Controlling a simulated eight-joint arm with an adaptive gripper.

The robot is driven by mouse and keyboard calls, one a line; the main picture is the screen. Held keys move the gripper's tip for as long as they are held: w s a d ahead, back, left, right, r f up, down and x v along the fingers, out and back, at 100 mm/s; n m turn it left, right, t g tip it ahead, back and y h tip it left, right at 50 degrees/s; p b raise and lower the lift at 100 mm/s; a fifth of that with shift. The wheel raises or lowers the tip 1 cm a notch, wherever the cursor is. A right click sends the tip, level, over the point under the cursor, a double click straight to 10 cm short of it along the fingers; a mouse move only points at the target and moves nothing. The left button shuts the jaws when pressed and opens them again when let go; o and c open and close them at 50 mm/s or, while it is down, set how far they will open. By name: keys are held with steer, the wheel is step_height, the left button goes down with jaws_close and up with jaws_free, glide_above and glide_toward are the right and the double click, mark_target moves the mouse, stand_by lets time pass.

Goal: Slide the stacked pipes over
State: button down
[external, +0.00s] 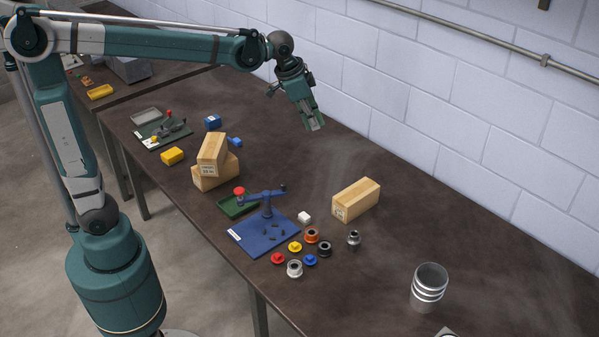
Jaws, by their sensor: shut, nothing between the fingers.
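The stacked pipes appear to be the silver ribbed cylinder (428,290), standing upright at the right front of the dark table. Its top is open, and pale bands ring its side. I cannot tell how many pipes make up the stack. My gripper (314,124) is raised above the back of the table, near the wall, and points down. It is shut and empty, far to the upper left of the pipes and apart from everything on the table.
Wooden blocks (357,199) and two stacked ones (215,168) stand on the table (480,230). A blue plate with a lever tool (262,236) and several small spools (295,268) lie mid-table. A grey object (447,333) is cut off below the pipes. The back right is clear.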

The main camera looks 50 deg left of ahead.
steer(key=w+d+f+m+g, duration=0.1)
steer(key=w+d+f+m, duration=0.2)
steer(key=d, duration=0.8)
steer(key=w+d+f+m, duration=0.1)
steer(key=w+d+f, duration=0.25)
steer(key=d, duration=0.75)
steer(key=w+d+f+m+g, duration=0.1)
steer(key=w+d+f, duration=0.25)
steer(key=d, duration=0.65)
steer(key=s+d+f+m, duration=0.2)
steer(key=d+f, duration=0.5)
steer(key=d, duration=0.3)
steer(key=s+d+f+m+g+y, duration=0.1)
steer(key=s+d+f+m, duration=0.1)
steer(key=d+f, duration=0.5)
steer(key=s+d+f+m+g, duration=0.1)
steer(key=s+d+f, duration=0.2)
steer(key=d+f, duration=0.4)
steer(key=d, duration=0.7)
steer(key=shift+d+m+y, duration=0.3)
steer(key=shift+m, duration=0.1)
steer(key=shift+f, duration=0.1)
